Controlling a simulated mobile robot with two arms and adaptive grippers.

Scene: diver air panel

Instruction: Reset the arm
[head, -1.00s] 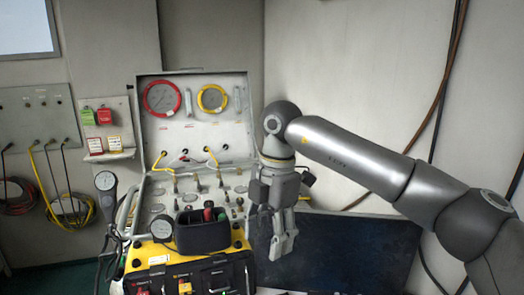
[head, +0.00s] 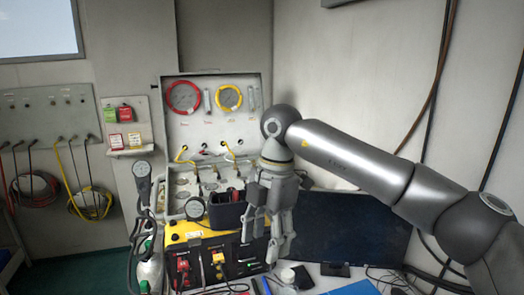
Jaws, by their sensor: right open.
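My right arm comes in from the right edge of the head view, and its gripper (head: 268,238) hangs down in front of the panel's right side. The gripper is open and nothing shows between its fingers. The diver air panel (head: 213,140) stands open behind it, with a red-rimmed gauge (head: 184,97), a yellow-rimmed gauge (head: 229,97) and yellow hoses. The gripper hides part of the panel's lower right. My left gripper is not in view.
A black bin (head: 226,212) sits on a yellow and black case (head: 212,262) left of the gripper. A dark monitor (head: 350,228) stands right of it. A white cup (head: 287,275) is below on the desk. Coiled hoses (head: 88,203) hang on the left wall.

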